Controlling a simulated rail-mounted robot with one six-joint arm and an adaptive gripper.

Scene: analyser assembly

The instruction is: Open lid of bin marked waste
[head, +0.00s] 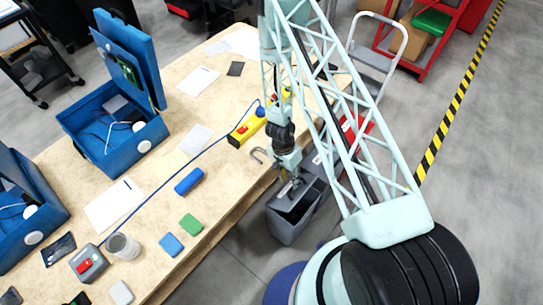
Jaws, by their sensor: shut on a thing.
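A grey bin (287,228) stands on the floor against the right edge of the workbench. Its top is partly open, and a dark interior shows. My gripper (291,187) points down at the top of this bin. It is shut on the bin's grey lid, though the grip itself is small and partly hidden. The lid's exact angle is hard to tell. I cannot read any waste marking from here.
The wooden workbench (150,215) carries blue open boxes (114,132), a yellow control box (246,130) with a blue cable, and small coloured blocks. A hand truck (377,62) stands behind my arm. Floor on the right is clear beside the striped tape (455,105).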

